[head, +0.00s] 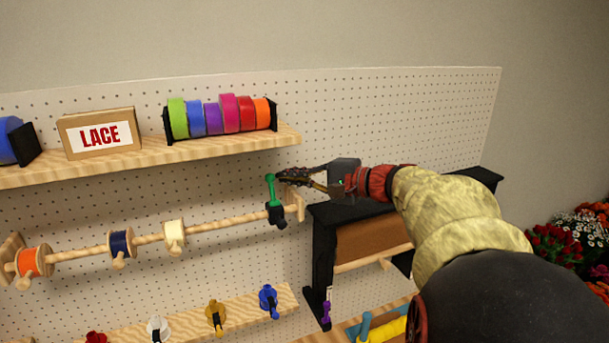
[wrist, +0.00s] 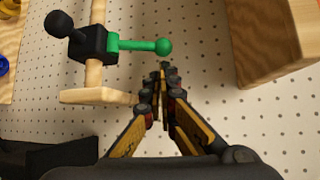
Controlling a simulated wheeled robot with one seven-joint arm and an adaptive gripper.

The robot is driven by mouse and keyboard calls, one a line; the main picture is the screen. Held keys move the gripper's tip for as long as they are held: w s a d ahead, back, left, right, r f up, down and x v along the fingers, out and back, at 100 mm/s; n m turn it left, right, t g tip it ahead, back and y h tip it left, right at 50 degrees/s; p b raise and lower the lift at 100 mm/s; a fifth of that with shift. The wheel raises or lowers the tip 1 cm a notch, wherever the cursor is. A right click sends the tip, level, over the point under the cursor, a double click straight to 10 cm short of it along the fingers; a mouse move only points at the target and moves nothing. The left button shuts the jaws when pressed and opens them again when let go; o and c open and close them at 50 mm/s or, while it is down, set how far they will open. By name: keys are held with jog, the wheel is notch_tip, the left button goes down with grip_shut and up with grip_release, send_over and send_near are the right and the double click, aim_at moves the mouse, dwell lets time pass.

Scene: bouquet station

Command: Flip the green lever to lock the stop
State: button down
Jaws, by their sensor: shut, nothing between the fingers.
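The green lever (head: 271,188) stands up from a black stop (head: 277,214) near the right end of a wooden rod (head: 215,226). In the wrist view the lever (wrist: 140,45) sticks out sideways from the black stop (wrist: 88,44) and ends in a green ball. My gripper (head: 282,177) is shut and empty, its fingertips just right of the lever's top in the head view. In the wrist view the fingertips (wrist: 163,68) are close to the ball, with a small gap seen between them. Whether they touch it I cannot tell from the head view.
Ribbon spools, such as an orange one (head: 33,262), hang on the rod to the left. A wooden shelf (head: 220,146) above holds a LACE box (head: 100,133) and several coloured rolls. A black-framed unit (head: 322,250) stands below my arm. Pegboard is open at the upper right.

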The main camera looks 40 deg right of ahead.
jog(key=shift+w+a+f, duration=0.1)
jog(key=shift+w+a, duration=0.1)
jog(key=shift+w, duration=0.35)
jog(key=shift+f+b, duration=0.15)
jog(key=shift+b, duration=0.75)
jog(key=shift+s, duration=0.1)
